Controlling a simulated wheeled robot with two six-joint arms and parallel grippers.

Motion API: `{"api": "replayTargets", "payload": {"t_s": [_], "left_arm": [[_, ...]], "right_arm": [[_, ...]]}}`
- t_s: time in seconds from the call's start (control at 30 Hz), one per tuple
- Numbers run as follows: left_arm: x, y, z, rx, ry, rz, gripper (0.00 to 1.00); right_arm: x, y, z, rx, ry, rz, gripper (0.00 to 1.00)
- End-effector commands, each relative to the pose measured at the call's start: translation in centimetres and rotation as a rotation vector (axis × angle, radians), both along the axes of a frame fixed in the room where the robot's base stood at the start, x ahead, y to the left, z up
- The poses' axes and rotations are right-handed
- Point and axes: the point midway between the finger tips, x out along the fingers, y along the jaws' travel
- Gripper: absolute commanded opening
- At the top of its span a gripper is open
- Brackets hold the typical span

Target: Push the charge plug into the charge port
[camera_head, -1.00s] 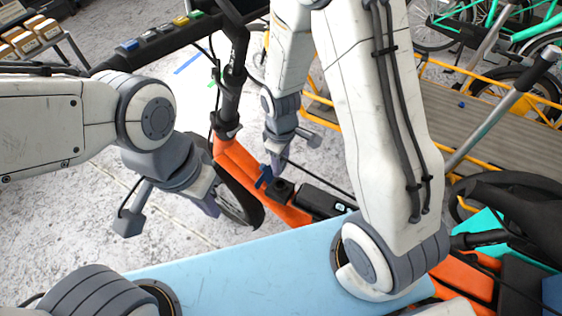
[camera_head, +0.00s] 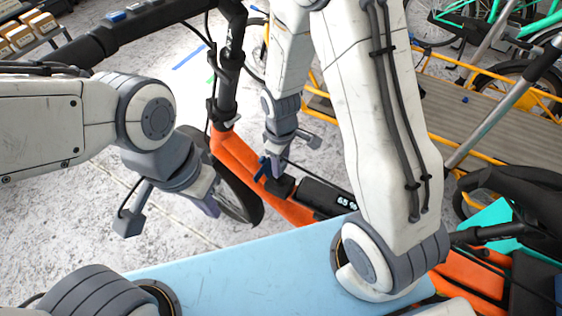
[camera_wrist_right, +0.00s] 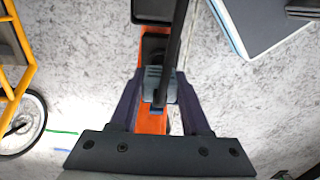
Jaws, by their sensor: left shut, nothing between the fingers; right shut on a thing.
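My right gripper (camera_head: 276,163) is shut on the charge plug, over the orange bike frame (camera_head: 240,158). The plug (camera_wrist_right: 154,84) shows grey-blue between the fingers in the right wrist view, with a black cable running from it. In the head view the plug's blue part (camera_head: 263,168) is at the black charge port block (camera_head: 280,187) on the frame. The gripper and plug hide the port opening, so I cannot tell how deep the plug sits. The black battery unit (camera_head: 325,196) beside it displays 65 %. My left gripper (camera_head: 208,204) is shut and empty, left of the front wheel.
The black handlebar (camera_head: 150,22) crosses the upper left, with its stem (camera_head: 229,80) near my right forearm. A light blue panel (camera_head: 240,262) lies in front. A yellow-framed cargo bike (camera_head: 480,115) stands at right. Speckled floor is open at left.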

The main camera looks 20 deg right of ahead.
Motion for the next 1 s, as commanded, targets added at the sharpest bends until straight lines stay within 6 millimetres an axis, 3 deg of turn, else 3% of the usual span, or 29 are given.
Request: {"api": "replayTargets", "payload": {"t_s": [1.0], "left_arm": [[0.0,0.0,-1.7,0.000,0.000,0.000,0.00]], "right_arm": [[0.0,0.0,-2.5,0.000,0.000,0.000,0.00]]}}
